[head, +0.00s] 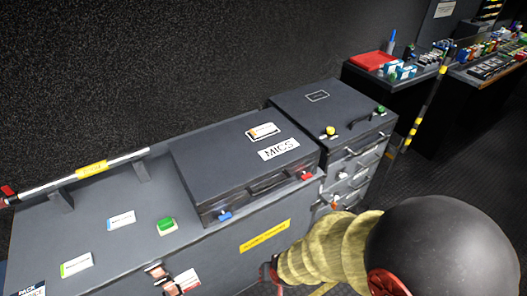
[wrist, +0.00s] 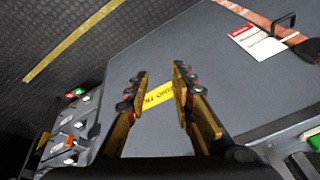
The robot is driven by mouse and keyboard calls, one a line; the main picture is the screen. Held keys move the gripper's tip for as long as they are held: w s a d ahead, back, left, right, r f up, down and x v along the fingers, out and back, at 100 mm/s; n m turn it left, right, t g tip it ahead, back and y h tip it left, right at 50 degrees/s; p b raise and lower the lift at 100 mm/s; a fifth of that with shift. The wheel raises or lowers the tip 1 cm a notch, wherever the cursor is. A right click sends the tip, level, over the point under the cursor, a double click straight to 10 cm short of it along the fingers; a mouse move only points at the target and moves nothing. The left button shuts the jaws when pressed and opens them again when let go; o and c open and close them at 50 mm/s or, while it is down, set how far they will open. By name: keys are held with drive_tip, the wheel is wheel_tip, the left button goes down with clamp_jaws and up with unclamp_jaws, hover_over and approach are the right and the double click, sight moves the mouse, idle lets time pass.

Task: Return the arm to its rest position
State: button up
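My arm shows at the lower right of the head view as a tan ribbed sleeve and a dark round housing, in front of the grey cabinet (head: 225,265). My gripper is not clearly seen in the head view. In the wrist view my gripper (wrist: 160,85) has its two yellow and black fingers apart with nothing between them. Behind them is the grey cabinet front with a yellow label (wrist: 158,96). I cannot tell how far the fingertips are from that front.
A yellow and black striped post (head: 428,98) rises behind my arm. Dark floor is open at the right.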

drive_tip(key=s+d+r, duration=0.2)
drive_tip(key=d+r, duration=0.3)
drive_tip(key=r, duration=0.7)
drive_tip(key=s+d+r+t+h+p, duration=0.1)
drive_tip(key=d+r, duration=0.5)
drive_tip(key=r, duration=0.6)
drive_tip(key=s+d+r+t+p, duration=0.1)
drive_tip(key=s+d+r, duration=0.2)
drive_tip(key=r, duration=1)
drive_tip(key=d, duration=0.3)
drive_tip(key=shift+m+h, duration=0.3)
drive_tip(key=shift+h, duration=0.1)
drive_tip(key=shift+s, duration=0.1)
